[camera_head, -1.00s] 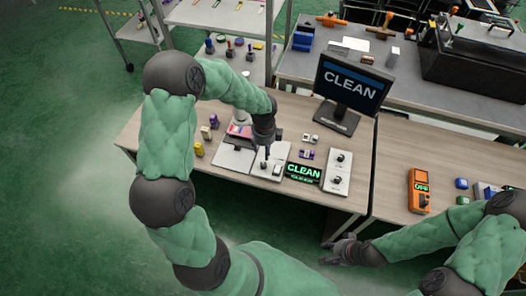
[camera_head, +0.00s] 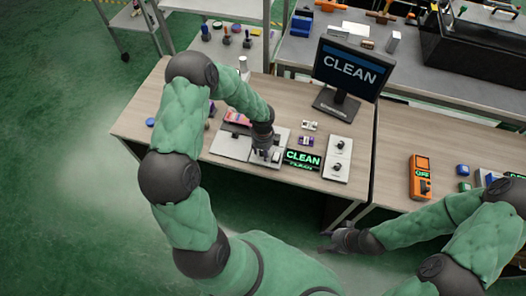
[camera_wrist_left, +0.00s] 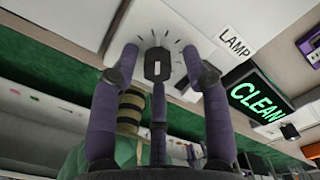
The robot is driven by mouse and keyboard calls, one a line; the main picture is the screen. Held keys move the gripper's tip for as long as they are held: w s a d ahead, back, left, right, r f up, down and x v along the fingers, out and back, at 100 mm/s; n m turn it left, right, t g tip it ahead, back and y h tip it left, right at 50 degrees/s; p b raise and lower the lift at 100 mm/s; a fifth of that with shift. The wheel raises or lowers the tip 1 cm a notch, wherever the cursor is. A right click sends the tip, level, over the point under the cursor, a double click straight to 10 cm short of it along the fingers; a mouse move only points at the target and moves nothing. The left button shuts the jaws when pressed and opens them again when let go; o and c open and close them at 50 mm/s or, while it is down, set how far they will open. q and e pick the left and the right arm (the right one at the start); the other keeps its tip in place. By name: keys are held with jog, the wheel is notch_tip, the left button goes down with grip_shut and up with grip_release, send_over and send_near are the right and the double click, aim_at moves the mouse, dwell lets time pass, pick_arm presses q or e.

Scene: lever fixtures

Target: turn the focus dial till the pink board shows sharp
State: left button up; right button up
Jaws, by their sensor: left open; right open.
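A black dial knob (camera_wrist_left: 157,65) with tick marks around it stands on a white panel (camera_wrist_left: 218,15) in the left wrist view. Its own label is not readable. My left gripper (camera_wrist_left: 159,52) is open, with its purple-grey fingers spread around the knob; contact is unclear. In the head view my left gripper (camera_head: 266,154) is low over the panel and hides the knob. A pink board (camera_head: 237,117) lies behind it, partly covered by my arm. A monitor (camera_head: 349,70) and a small sign (camera_head: 302,159) both read CLEAN. My right gripper (camera_head: 335,244) is open and empty, in front of the table.
A LAMP label (camera_wrist_left: 235,41) is beside the knob. A white plate with two black knobs (camera_head: 338,158) lies to the right of the sign. An orange meter (camera_head: 420,177) stands on the right table. Small blocks lie behind the sign.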

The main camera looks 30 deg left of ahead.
pick_arm(q)
grip_shut()
jog(key=shift+n+b, duration=0.35)
jog(key=shift+n, duration=0.85)
grip_release()
jog(key=shift+w+d, duration=0.1)
jog(key=shift+d, duration=0.1)
jog(key=shift+a, duration=0.15)
